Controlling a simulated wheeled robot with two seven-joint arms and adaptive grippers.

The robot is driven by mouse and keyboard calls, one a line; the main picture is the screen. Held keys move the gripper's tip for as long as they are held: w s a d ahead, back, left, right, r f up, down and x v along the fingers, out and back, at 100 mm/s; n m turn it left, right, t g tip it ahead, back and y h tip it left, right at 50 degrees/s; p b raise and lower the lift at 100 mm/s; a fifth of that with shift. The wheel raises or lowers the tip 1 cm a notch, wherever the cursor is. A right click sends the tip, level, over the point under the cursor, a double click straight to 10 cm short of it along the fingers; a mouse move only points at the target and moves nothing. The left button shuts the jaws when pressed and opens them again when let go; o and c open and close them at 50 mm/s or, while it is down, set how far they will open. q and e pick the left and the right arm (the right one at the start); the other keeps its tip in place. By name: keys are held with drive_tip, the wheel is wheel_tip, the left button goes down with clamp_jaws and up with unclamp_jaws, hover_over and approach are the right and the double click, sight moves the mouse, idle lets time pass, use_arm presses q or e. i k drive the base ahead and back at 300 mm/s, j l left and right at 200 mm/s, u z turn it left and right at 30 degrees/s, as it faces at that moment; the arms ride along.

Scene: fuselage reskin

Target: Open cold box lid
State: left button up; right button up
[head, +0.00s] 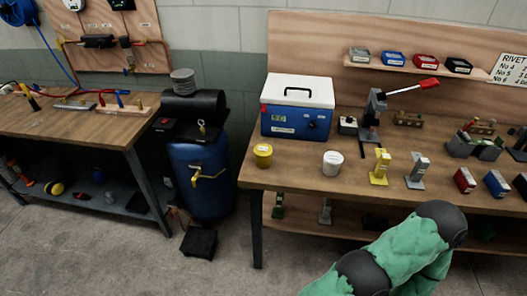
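The cold box (295,121) stands at the left end of the right workbench, with a blue body. Its white lid (298,91) lies closed on top and has a black handle (298,90). A red latch-like part shows at the lid's left front edge. One of my arms, in a green sleeve with dark joints, comes in at the bottom right, well in front of and below the box. Neither gripper shows in the head view.
A yellow tub (263,155) and a white tub (332,163) stand in front of the box. A red-handled lever press (375,110) is to its right. A blue compressor tank (203,180) stands on the floor between the benches. Grey floor lies open in front.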

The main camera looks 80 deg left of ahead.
sight(283, 90)
drive_tip(key=k+u, duration=0.1)
drive_tip(key=u, duration=2.45)
